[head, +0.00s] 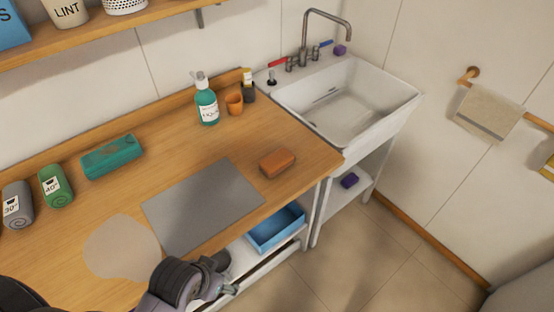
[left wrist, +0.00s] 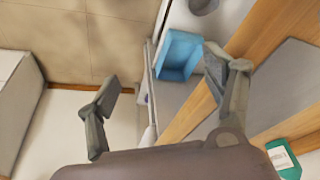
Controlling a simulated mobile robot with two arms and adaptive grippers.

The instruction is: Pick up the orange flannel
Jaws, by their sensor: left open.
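A small folded orange block, which looks like the orange flannel (head: 277,163), lies flat on the wooden counter, right of the grey mat, in the head view. It does not show in the left wrist view. My left gripper (head: 222,276) is at the counter's front edge, below the mat and apart from the flannel. In the left wrist view my left gripper (left wrist: 165,82) has its fingers spread wide with nothing between them. My right gripper is not in view.
The grey mat (head: 203,205) lies mid-counter. A teal bottle (head: 206,105) and orange cup (head: 235,104) stand behind. A teal folded cloth (head: 112,156) and rolled green (head: 56,186) and grey (head: 17,204) towels are left. A blue bin (head: 276,229) sits below; the sink (head: 345,105) is right.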

